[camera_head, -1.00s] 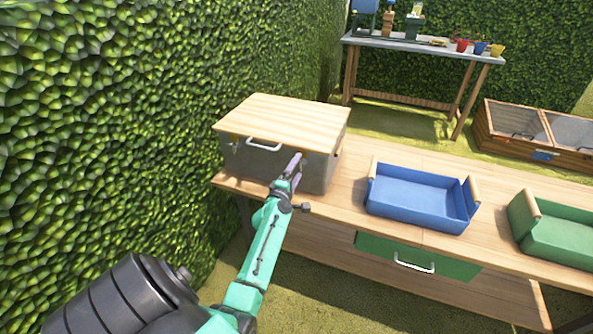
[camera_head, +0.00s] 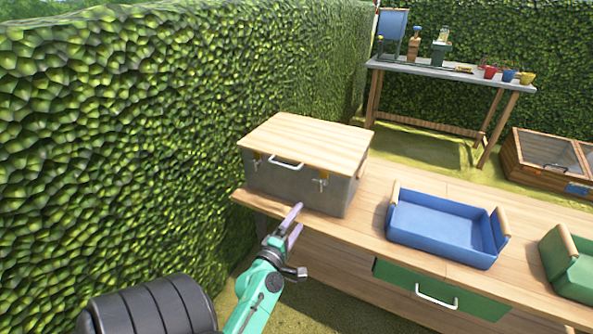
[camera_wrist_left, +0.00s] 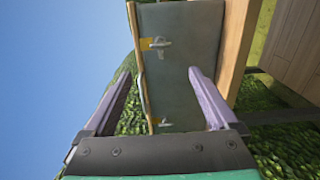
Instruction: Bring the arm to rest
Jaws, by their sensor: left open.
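My left gripper (camera_head: 291,226) is open and empty in the head view. Its purple fingers are in front of the near edge of the wooden workbench (camera_head: 365,222), below a grey metal box. In the left wrist view the two fingers (camera_wrist_left: 160,100) are spread wide, with nothing between them close by. The box (camera_head: 290,185) has a closed wooden lid (camera_head: 310,143) with a white handle (camera_head: 286,163) and yellow latches. In the left wrist view the box (camera_wrist_left: 180,75) appears turned sideways beyond the fingers. My right gripper is not in view.
A blue tray (camera_head: 440,250) and a green tray (camera_head: 550,273) stand on the bench to the right. A green drawer (camera_head: 395,275) is under the bench top. A tall hedge (camera_head: 120,140) runs close along the left. A table (camera_head: 440,70) with pots stands behind.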

